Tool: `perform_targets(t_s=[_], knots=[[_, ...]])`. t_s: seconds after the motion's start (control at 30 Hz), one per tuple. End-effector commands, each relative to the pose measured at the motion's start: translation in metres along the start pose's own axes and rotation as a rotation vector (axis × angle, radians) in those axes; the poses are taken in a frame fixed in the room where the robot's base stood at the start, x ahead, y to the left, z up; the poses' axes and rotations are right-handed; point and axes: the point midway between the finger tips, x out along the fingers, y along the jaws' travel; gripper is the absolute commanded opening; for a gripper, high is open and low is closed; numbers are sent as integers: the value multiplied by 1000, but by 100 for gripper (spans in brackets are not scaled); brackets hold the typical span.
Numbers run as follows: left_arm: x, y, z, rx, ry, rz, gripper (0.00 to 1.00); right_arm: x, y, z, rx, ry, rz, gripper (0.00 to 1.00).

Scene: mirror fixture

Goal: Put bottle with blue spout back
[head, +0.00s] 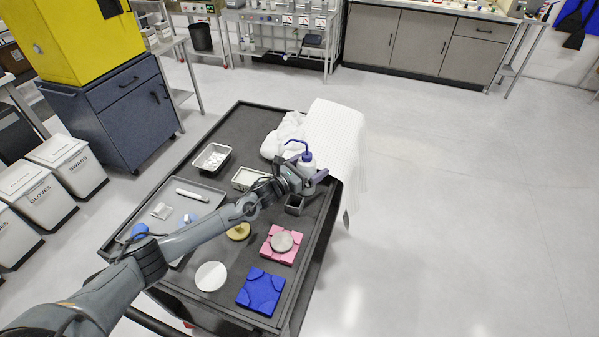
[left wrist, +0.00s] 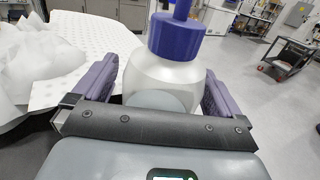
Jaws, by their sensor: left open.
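The bottle is white and translucent, with a blue-purple cap and bent spout (head: 306,160). It stands upright near the right edge of the cart, next to the white cloth. My left gripper (head: 312,181) is at the bottle and hides its lower part in the head view. In the left wrist view the bottle (left wrist: 165,75) is between the two purple fingers of the left gripper (left wrist: 160,92), which are open with a small gap on the right. A small dark open box (head: 296,206) is just below the gripper. My right gripper is not in view.
The dark cart top (head: 240,125) carries a metal tray of white items (head: 212,157), a pink block with a grey disc (head: 281,245), a blue block (head: 261,291), a white disc (head: 211,276) and a brass piece (head: 239,231). White cloth (head: 338,135) drapes over the right edge.

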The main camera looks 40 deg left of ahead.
Motion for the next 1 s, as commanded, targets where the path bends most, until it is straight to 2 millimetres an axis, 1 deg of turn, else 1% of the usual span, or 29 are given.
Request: perform_targets(t_s=[0.17,0.5,0.7,0.83,1.0], knots=[[-17,1,0,2,3,1,99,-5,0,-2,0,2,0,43],[-75,0,0,2,4,-1,99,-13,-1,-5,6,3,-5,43],[-102,1,0,1,3,0,99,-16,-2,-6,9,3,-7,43],[-113,0,0,1,2,1,99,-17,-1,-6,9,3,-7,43],[-119,0,1,1,1,0,99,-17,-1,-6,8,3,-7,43]])
